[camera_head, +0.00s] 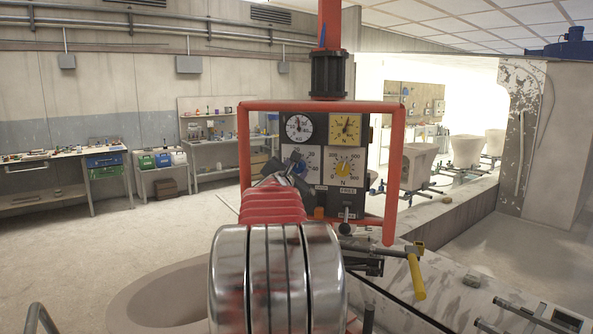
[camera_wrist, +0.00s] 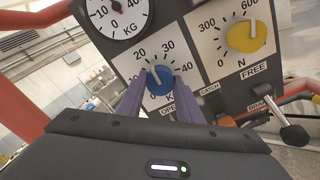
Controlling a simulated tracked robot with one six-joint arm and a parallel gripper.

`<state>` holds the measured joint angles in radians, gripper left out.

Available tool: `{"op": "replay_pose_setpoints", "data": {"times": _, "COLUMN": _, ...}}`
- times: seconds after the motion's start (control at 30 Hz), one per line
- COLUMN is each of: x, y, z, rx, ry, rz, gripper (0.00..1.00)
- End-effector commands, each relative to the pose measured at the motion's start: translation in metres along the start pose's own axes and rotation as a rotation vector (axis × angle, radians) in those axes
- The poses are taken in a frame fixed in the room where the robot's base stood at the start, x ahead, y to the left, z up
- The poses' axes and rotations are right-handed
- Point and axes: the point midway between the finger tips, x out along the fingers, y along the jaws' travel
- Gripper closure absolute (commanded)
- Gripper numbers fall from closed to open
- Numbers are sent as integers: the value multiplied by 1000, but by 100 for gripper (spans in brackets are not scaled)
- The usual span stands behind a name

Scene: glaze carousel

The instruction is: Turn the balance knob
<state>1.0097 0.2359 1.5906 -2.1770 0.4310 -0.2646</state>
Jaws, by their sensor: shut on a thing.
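The control panel (camera_head: 322,148) hangs inside a red frame, facing me. A blue knob (camera_wrist: 160,80) sits on its lower left plate, over a scale marked 20, 30 and 40. A white mark on the knob points up and slightly left. I take this as the balance knob; its label is partly hidden. My gripper (camera_wrist: 161,91) is shut on the blue knob, with one finger on each side. In the head view my gripper (camera_head: 297,166) reaches the panel, and my arm hides part of the panel's lower left.
A yellow knob (camera_wrist: 247,37) with an N scale is to the right. A white kg gauge (camera_head: 298,127) and a yellow gauge (camera_head: 346,127) are above. A black-tipped brake lever (camera_wrist: 294,134) sticks out below right. The red frame (camera_head: 398,170) surrounds the panel.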

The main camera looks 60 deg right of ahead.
Motion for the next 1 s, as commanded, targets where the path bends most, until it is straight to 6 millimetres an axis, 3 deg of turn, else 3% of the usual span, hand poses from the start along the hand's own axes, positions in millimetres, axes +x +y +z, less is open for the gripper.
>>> {"op": "replay_pose_setpoints", "data": {"times": 0.4, "x": 0, "y": -2, "z": 0, "rx": 215, "ry": 0, "rz": -4, "gripper": 90}}
{"op": "replay_pose_setpoints", "data": {"times": 0.87, "x": 0, "y": -3, "z": -1, "rx": 237, "ry": 0, "rz": -5, "gripper": 90}}
{"op": "replay_pose_setpoints", "data": {"times": 0.9, "x": 0, "y": -3, "z": -1, "rx": 236, "ry": 0, "rz": -5, "gripper": 66}}
{"op": "replay_pose_setpoints", "data": {"times": 1.0, "x": 0, "y": -2, "z": -1, "rx": 236, "ry": 0, "rz": -4, "gripper": 58}}
